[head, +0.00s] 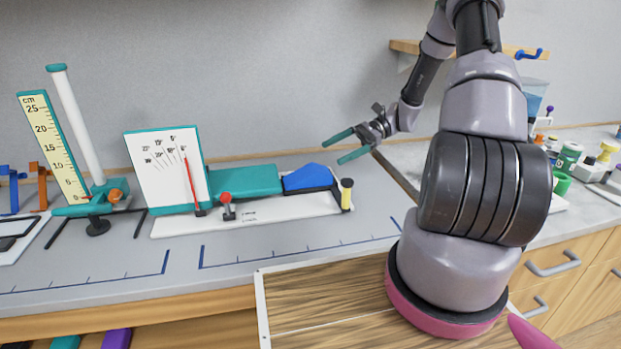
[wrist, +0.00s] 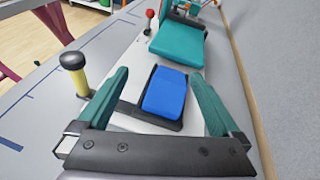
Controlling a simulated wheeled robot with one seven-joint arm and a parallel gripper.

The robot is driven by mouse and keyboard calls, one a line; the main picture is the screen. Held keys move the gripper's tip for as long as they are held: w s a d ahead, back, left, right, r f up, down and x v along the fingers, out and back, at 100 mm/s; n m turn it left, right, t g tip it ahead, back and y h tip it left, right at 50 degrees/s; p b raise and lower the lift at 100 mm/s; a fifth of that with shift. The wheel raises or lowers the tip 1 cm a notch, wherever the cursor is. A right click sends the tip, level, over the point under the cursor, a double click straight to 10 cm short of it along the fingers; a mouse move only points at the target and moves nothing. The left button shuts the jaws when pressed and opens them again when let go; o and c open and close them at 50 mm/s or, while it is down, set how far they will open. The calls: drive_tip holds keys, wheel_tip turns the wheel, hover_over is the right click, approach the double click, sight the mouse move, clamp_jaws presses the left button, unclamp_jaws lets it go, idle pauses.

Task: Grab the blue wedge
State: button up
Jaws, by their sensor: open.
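The blue wedge (head: 308,177) sits in a dark holder at the right end of a white board on the counter, beside a long teal block (head: 245,180). In the wrist view the blue wedge (wrist: 165,92) lies between and beyond the fingers, in its black frame (wrist: 142,112). My gripper (head: 340,146) is open and empty, with teal fingers, above and to the right of the wedge in the head view. In the wrist view my gripper (wrist: 160,85) has its fingers spread on both sides of the wedge. Whether they touch anything is unclear.
A yellow post with a black knob (head: 346,194) stands at the board's right end, close to the left finger in the wrist view. A red-knobbed pin (head: 226,204) and an angle chart (head: 167,168) stand further left. The counter front is clear.

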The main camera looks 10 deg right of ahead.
sight(324, 170)
drive_tip(key=f+m+t+y, duration=0.1)
drive_tip(key=f, duration=0.1)
drive_tip(key=w+f+m+y, duration=0.1)
drive_tip(key=f, duration=0.1)
drive_tip(key=d+f+m+t+y, duration=0.1)
drive_tip(key=f, duration=0.2)
drive_tip(key=shift+w+t+y, duration=0.3)
drive_tip(key=shift+w+y, duration=0.05)
drive_tip(key=shift+y, duration=0.05)
drive_tip(key=shift+m, duration=0.3)
drive_tip(key=a, duration=0.7)
drive_tip(key=shift+a, duration=0.15)
drive_tip(key=c, duration=1.1)
